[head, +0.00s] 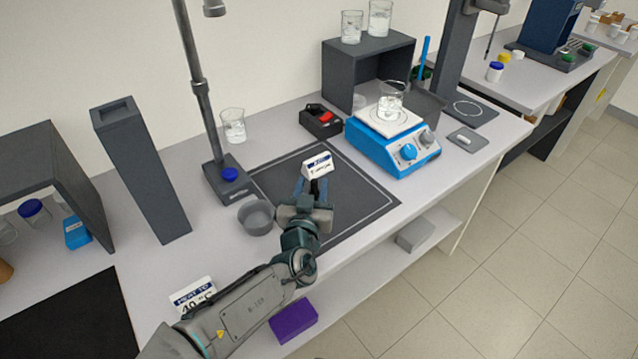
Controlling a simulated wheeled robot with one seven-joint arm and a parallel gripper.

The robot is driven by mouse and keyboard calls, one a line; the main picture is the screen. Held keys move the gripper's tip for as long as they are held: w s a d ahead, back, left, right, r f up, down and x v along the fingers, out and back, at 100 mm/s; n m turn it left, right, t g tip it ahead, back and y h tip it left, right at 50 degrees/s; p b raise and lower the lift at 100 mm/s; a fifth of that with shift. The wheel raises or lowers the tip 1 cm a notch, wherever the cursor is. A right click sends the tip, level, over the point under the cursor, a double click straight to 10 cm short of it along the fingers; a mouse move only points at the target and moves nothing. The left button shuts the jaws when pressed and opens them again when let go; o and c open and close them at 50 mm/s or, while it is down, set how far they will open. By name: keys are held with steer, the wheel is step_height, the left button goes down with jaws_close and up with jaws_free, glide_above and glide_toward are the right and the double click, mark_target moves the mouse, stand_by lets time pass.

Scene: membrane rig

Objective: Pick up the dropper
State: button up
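I cannot make out the dropper for certain. A small black holder with a red part (321,120) stands behind the dark mat, and I cannot tell whether the red part belongs to a dropper. My gripper (312,185) reaches over the dark mat (357,203), pointing away toward a small white and blue label card (317,164). Its fingers are small and seen from behind, with something dark around them. Whether they are apart, or hold anything, is not clear. The gripper hides part of the mat.
A grey round bowl (256,217) is left of my gripper, near a stand with a tall pole (205,120). A blue hotplate (391,147) carries a beaker (391,100) at right. Another beaker (233,126) stands behind. The mat's right part is clear.

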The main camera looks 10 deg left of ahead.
steer(key=shift+s, duration=0.2)
steer(key=shift+w+d, duration=0.3)
steer(key=c, duration=0.6)
step_height(320, 180, up, 10)
steer(key=p, duration=0.7)
